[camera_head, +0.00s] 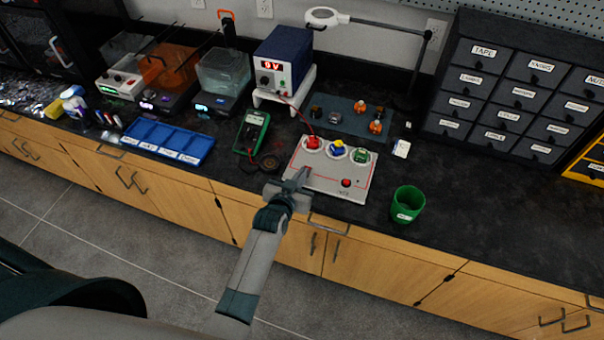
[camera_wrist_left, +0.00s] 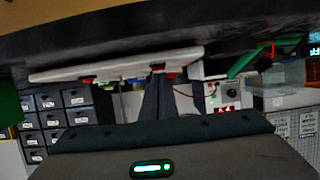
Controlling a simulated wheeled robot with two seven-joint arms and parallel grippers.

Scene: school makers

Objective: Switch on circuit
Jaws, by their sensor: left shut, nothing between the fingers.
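The white circuit board (camera_head: 328,187) lies on the black counter.
A green multimeter (camera_head: 252,132) and a blue tray (camera_head: 160,140) stand left of the board. A green cup (camera_head: 407,204) is at its right, near the counter's front edge. A dark mat (camera_head: 340,112) with small parts lies behind. Labelled drawers (camera_head: 515,90) fill the back right.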

